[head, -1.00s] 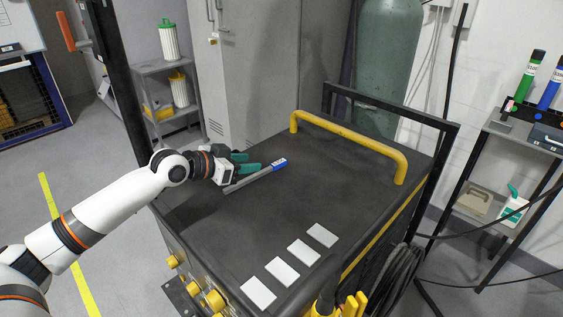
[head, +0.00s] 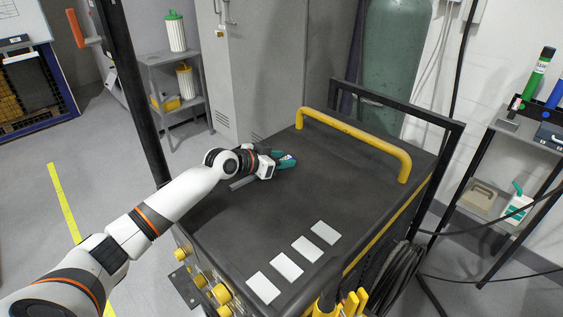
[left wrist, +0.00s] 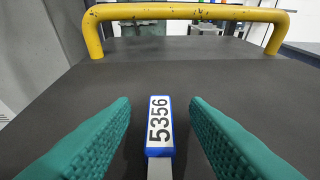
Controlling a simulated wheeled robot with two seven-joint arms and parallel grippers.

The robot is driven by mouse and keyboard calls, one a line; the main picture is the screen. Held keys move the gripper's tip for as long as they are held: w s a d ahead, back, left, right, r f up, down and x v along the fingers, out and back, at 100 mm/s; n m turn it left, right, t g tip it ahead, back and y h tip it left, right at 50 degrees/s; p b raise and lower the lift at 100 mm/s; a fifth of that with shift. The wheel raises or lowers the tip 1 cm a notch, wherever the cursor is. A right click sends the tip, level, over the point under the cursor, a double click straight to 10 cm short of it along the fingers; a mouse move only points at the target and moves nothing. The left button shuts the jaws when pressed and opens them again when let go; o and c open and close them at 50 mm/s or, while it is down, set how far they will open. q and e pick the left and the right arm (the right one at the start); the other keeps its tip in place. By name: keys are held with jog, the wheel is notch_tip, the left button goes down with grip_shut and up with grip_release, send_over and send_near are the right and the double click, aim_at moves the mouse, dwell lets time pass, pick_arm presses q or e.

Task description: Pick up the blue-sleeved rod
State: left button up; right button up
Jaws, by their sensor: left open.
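The rod is a thin grey bar (head: 243,183) lying on the dark top of the cart (head: 330,190). Its blue sleeve with a white label (head: 287,158) sits by my left gripper's fingers in the head view. In the left wrist view the sleeve (left wrist: 160,127) shows the number 5356. My left gripper (head: 284,160) has teal fingers and is open. In the left wrist view its fingers (left wrist: 160,130) stand on either side of the sleeve, with a gap on both sides. My arm covers part of the rod in the head view. My right gripper is not in view.
A yellow handle (head: 355,133) arches over the far side of the cart top. Several white plates (head: 324,233) lie in a row near the front right edge. A black frame (head: 455,150) rises at the right. The middle of the top is clear.

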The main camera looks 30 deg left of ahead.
pick_arm(q)
jog(key=shift+c, duration=0.3)
grip_shut()
